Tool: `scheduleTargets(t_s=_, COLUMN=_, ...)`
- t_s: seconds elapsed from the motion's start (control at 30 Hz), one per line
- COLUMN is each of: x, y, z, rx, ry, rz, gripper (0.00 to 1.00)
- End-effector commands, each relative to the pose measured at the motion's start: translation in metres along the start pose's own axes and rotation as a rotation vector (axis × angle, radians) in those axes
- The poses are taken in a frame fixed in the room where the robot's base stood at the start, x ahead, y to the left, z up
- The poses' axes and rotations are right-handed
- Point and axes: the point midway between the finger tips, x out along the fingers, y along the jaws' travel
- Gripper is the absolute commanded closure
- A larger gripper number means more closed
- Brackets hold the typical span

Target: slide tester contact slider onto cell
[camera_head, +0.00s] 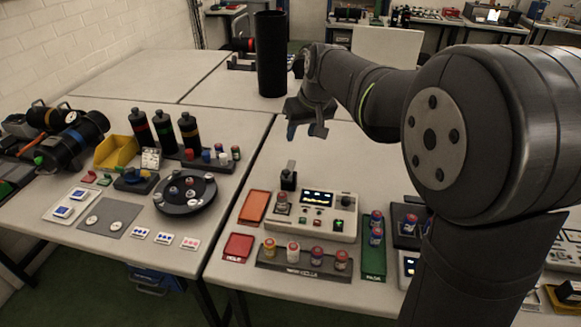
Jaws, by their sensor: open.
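The tester (322,226) is a beige box with a lit display, a green light and several knobs, on the right table. A black upright block with a pale top (288,180) stands at its rear left corner and looks like the contact slider. A small cell with a red-brown band (281,206) sits just in front of that block, at the tester's left end. Whether block and cell touch is too small to tell. My gripper (304,132) is open and empty, pointing down above and behind the tester, clear of it.
A dark rack (262,263) with several cells lies in front of the tester. An orange tray (254,206) and a red tray (238,247) lie left, a green tray (374,262) right. A tall black cylinder (271,60) stands behind my gripper. My arm hides the right side.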

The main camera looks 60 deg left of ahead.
Motion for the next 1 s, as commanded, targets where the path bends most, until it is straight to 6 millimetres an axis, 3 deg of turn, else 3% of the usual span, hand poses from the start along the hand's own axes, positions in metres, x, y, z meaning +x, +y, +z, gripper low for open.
scheduleTargets(t_s=0.2, x=0.008, y=0.001, z=0.003, rx=-0.165, ry=0.000, rz=-0.022, gripper=0.57)
scheduleTargets(t_s=0.37, x=0.021, y=0.001, z=0.003, rx=-0.181, ry=-0.001, rz=-0.025, gripper=0.57)
scheduleTargets(t_s=1.0, x=0.151, y=-0.002, z=0.003, rx=-0.178, ry=-0.001, rz=-0.024, gripper=0.57)
